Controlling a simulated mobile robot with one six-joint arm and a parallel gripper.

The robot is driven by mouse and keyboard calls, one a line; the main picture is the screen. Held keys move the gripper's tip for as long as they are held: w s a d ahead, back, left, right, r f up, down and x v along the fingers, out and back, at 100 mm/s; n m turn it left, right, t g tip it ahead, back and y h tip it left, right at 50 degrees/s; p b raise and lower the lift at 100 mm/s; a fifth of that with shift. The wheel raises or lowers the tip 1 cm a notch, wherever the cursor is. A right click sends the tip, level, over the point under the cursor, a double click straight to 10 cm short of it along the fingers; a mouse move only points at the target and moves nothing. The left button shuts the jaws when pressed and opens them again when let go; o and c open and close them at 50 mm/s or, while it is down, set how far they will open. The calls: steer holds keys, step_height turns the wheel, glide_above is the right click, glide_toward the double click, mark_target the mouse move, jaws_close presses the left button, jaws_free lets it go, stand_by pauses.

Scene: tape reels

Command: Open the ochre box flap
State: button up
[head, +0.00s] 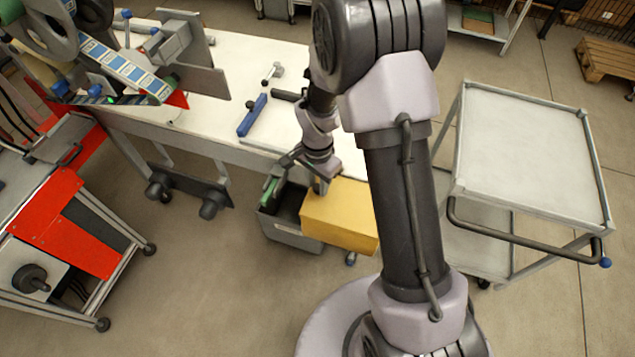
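The ochre box (341,214) stands beside the white workbench, just below its front edge and partly behind my arm on the right. Its top looks flat and closed, but I cannot make out a separate flap or its seam. My gripper (318,184) is at the box's upper left edge, close above it. I cannot tell whether it touches the box. Its fingers are small and partly hidden by the wrist, so their opening does not show.
A grey bin (291,236) with a green item (270,189) at its edge adjoins the box on the left. The white workbench (240,62) holds a blue bar (252,115). A grey trolley (525,150) stands at right. Floor in front of the bin is clear.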

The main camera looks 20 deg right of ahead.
jaws_close()
stand_by(1.1)
